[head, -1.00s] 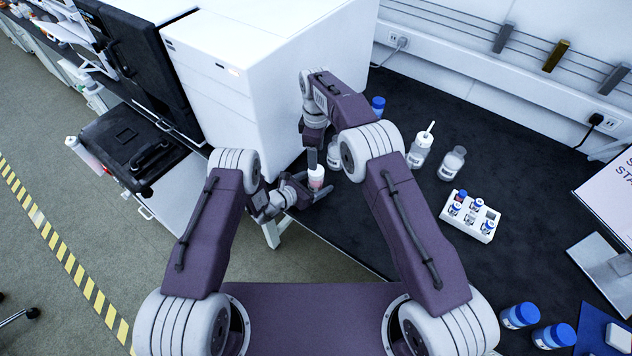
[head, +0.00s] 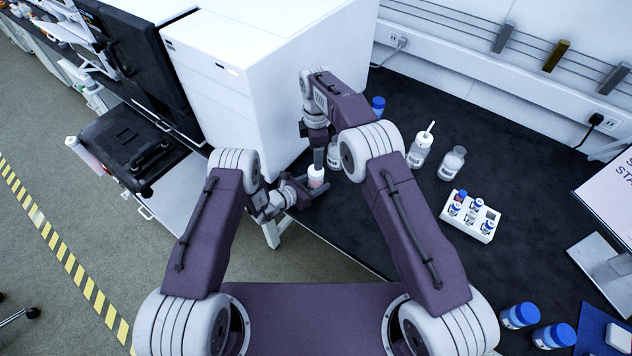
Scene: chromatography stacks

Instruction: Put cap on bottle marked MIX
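A small bottle with a white top (head: 316,174) and a pinkish body stands upright near the left front edge of the black bench. No MIX lettering is readable on it. My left gripper (head: 308,189) reaches in from the left with its fingers around the bottle's body and appears shut on it. My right gripper (head: 318,162) points straight down over the same bottle, with a dark finger at the white top. Whether it grips the top is too small to tell. I cannot tell a separate cap from the bottle's top.
A white instrument (head: 230,95) stands close behind on the left. A clear bottle (head: 334,156) is partly hidden by my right arm. A wash bottle (head: 420,150), another bottle (head: 452,163) and a white vial rack (head: 470,216) stand right.

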